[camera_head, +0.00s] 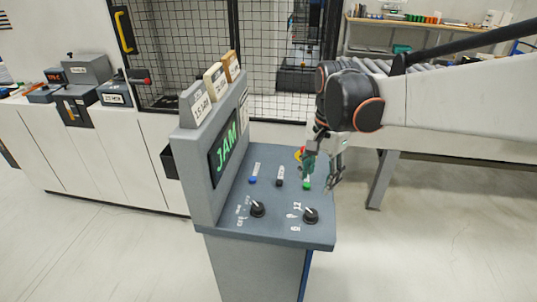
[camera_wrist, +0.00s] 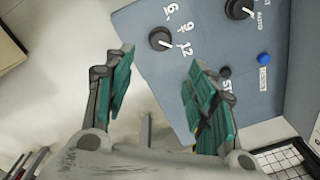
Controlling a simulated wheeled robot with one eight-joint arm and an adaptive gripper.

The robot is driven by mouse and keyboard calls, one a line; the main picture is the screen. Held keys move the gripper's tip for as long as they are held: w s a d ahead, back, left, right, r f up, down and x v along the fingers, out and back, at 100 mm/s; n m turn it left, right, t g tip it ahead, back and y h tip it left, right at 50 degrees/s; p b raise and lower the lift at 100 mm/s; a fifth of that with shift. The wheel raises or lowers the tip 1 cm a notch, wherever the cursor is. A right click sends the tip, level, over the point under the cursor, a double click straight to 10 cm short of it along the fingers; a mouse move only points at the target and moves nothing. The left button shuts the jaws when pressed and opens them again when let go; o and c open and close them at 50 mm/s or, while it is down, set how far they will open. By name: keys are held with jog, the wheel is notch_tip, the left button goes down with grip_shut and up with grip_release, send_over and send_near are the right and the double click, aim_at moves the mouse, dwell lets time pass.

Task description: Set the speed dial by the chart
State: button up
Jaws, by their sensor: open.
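The speed dial (camera_head: 311,215) is a black knob at the right of the grey console's top. In the wrist view, the speed dial (camera_wrist: 159,39) has the marks 6, 9 and 12 around it. Its white pointer seems to lean toward the 12 side, but I cannot tell exactly. My gripper (camera_head: 321,177) is above the console's right side, beyond the dial. In the wrist view, my gripper (camera_wrist: 160,72) is open and empty, its green pads apart, with the dial ahead of the gap. A small, unreadable printed panel (camera_head: 243,113), possibly the chart, is on the upright's right end.
A second black knob (camera_head: 257,209), with an AUTO mark, sits left of the dial. Blue (camera_head: 253,180), black (camera_head: 279,182) and green (camera_head: 306,185) buttons lie behind. Thickness cards (camera_head: 201,109) stand on top. The floor in front is clear.

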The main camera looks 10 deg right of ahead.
aim_at(311, 213)
jog(key=f+b, duration=0.2)
jog(key=f, duration=0.4)
jog(key=f+b, duration=0.2)
jog(key=f, duration=0.5)
jog(key=shift+w+a+f, duration=0.15)
jog(key=shift+w+f, duration=0.05)
jog(key=shift+f, duration=0.05)
jog(key=c, duration=1.1)
